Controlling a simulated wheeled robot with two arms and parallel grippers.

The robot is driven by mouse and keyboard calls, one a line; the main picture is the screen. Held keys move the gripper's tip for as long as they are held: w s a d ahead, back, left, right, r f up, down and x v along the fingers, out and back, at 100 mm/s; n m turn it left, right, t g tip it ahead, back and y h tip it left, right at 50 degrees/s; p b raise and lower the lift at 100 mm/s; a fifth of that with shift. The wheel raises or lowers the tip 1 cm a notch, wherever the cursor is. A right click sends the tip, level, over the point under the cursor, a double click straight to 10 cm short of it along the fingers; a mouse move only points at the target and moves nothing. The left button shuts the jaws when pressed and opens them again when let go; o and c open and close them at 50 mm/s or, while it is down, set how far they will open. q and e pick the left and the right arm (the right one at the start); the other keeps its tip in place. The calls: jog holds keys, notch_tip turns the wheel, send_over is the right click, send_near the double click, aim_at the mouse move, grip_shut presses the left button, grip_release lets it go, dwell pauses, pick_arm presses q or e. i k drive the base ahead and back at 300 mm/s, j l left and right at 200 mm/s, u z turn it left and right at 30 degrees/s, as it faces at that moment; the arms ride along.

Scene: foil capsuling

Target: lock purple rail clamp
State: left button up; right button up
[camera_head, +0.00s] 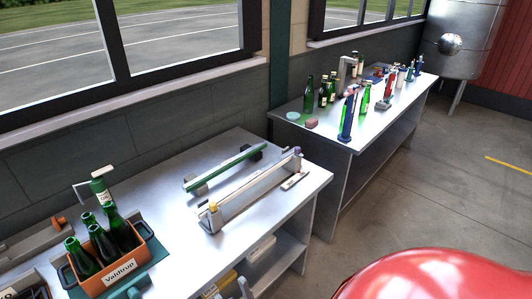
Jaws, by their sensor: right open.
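A long pale rail fixture (255,190) lies slantwise on the near metal table (185,240). A small purple clamp (297,151) sits at the rail's far right end; it is too small to tell whether its lever is open or shut. A yellow clamp (213,207) sits at the near left end. My left gripper is not in view.
A green rail (226,167) lies behind the pale one. An orange crate (139,263) of green bottles stands at the left. A second table (343,140) with bottles and tools stands beyond a narrow gap. The near table's middle is clear.

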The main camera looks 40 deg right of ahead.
aim_at(297, 149)
jog(key=l+u, duration=0.35)
jog(key=l, duration=0.8)
jog(key=l+u, duration=0.35)
jog(key=l, duration=1.5)
jog(key=k+l, duration=0.15)
jog(key=l, duration=1.2)
jog(key=k+l, duration=0.15)
jog(key=l, duration=0.55)
jog(key=k, duration=0.6)
jog(key=l+u, duration=0.05)
jog(key=l, duration=0.05)
